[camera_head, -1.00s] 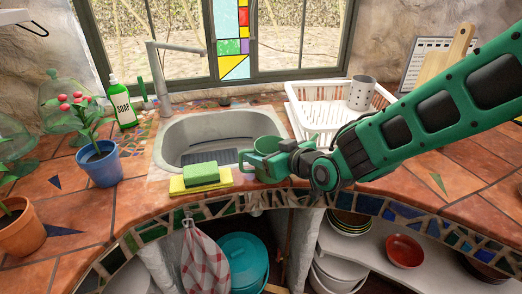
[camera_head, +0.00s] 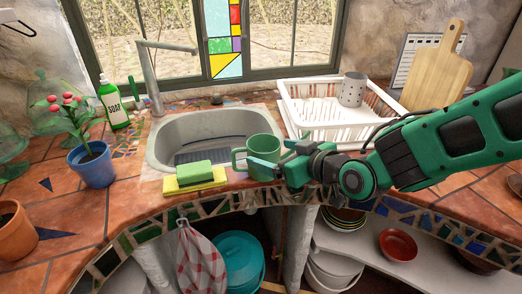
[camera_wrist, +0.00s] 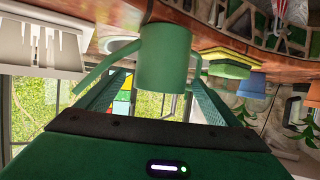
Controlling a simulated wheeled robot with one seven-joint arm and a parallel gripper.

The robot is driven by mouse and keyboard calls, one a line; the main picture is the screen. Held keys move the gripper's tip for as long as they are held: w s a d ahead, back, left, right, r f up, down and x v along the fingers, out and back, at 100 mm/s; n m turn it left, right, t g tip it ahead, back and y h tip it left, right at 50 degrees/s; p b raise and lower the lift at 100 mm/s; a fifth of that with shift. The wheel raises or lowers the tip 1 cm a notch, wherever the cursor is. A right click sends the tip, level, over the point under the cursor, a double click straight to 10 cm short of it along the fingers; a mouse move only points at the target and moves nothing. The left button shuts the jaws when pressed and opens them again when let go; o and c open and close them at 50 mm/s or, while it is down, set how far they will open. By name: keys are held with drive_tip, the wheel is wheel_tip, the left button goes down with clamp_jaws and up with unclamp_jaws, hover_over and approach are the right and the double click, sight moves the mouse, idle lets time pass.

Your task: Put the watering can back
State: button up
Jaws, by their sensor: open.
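The green watering can (camera_head: 263,147) stands upright at the front right edge of the sink, beside the sponges. Its handle shows on its left in the head view. In the wrist view the can (camera_wrist: 163,58) appears inverted, with its spout reaching left and handle on the right. My gripper (camera_head: 278,156) is open at the can's right side. In the wrist view its two fingers (camera_wrist: 158,84) point toward the can, one on each side. I cannot tell whether either finger touches it.
A green sponge (camera_head: 194,171) on a yellow one (camera_head: 190,184) lies left of the can. The sink (camera_head: 165,140) is behind. A white dish rack (camera_head: 335,133) stands right. A blue plant pot (camera_head: 94,170), a soap bottle (camera_head: 113,105) and a terracotta pot (camera_head: 14,235) stand left.

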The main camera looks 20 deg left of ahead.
drive_tip(key=shift+v, duration=1.9)
drive_tip(key=shift+d, duration=0.1)
drive_tip(key=w+d+f+m+h, duration=0.1)
drive_tip(key=d+m+h, duration=0.15)
drive_tip(key=d, duration=0.85)
drive_tip(key=w+d+f+m+g+h, duration=0.1)
drive_tip(key=d+f+m+h, duration=0.15)
drive_tip(key=d, duration=0.75)
drive_tip(key=w+d+m+h, duration=0.15)
drive_tip(key=d+h, duration=0.25)
drive_tip(key=d, duration=0.7)
drive_tip(key=s+d+m+g+h, duration=0.35)
drive_tip(key=s+d+m, duration=0.25)
drive_tip(key=s+d, duration=0.8)
drive_tip(key=s+d+m+g+y, duration=0.1)
drive_tip(key=s+d+m+g, duration=0.2)
drive_tip(key=s, duration=0.7)
drive_tip(key=shift+s+d+m+g+y, duration=0.25)
drive_tip(key=shift+d+m+g+y, duration=0.1)
drive_tip(key=shift+d+m, duration=0.5)
